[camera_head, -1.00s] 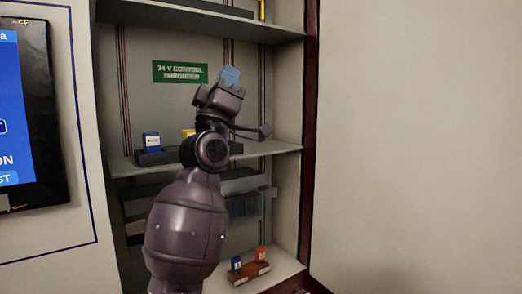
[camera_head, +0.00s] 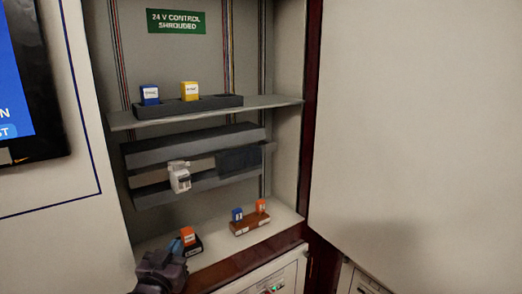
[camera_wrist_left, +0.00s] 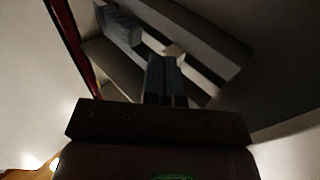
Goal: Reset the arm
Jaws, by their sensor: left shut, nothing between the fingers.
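My left gripper (camera_head: 176,248) is low at the front left of the cabinet in the head view, its bluish fingertips shut and empty. It is just left of an orange block in a dark holder (camera_head: 188,239) on the bottom shelf; whether it touches the block I cannot tell. In the left wrist view the closed dark fingers (camera_wrist_left: 165,78) point at the cabinet's interior. My right gripper is in neither view.
The middle shelf (camera_head: 285,103) holds a dark tray with a blue block (camera_head: 149,94) and a yellow block (camera_head: 190,91). A white breaker (camera_head: 180,178) sits on the rail below. A brown holder (camera_head: 250,224) carries blue and orange blocks. A screen (camera_head: 30,90) is left.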

